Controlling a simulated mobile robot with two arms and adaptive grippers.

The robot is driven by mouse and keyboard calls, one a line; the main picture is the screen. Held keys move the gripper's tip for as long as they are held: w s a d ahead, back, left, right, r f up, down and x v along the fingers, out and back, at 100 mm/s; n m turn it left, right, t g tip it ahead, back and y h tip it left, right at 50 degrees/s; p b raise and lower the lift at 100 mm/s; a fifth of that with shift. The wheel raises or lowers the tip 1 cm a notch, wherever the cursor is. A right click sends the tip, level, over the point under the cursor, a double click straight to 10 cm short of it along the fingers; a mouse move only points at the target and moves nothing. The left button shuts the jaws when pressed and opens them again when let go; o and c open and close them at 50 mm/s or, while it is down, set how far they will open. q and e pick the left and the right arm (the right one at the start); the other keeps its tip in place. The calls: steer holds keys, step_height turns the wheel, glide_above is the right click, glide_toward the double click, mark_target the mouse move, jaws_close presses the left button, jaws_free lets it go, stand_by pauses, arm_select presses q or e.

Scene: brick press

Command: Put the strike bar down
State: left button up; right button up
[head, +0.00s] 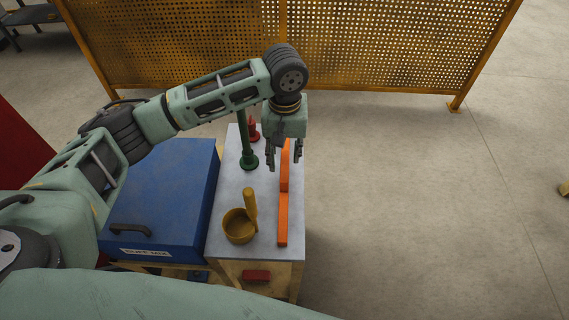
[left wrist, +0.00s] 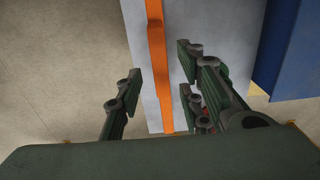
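The strike bar appears to be the long orange bar (head: 283,220), lying lengthwise on the grey bench top (head: 225,190) near its right edge. It also shows in the left wrist view (left wrist: 156,45). My left gripper (head: 285,160) points down over the far part of the bar. In the left wrist view its fingers (left wrist: 162,88) are open, on either side of the bar, with visible gaps to it. Whether the fingertips are level with the bar is hard to tell. The bar's far end is partly hidden by the gripper in the head view. My right gripper is out of view.
An ochre cup with an upright handle (head: 239,226), a green post on a round base (head: 249,161) and a red object (head: 253,130) stand on the bench. A blue box (head: 165,195) adjoins it at left. A yellow mesh fence (head: 380,45) stands behind; floor at right is clear.

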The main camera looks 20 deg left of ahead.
mark_target(285, 167)
arm_select(q)
step_height(285, 167, up, 7)
steer(key=shift+f+b, duration=0.2)
steer(key=shift+b, duration=0.15)
steer(key=shift+s+f, duration=0.1)
stand_by(0.3)
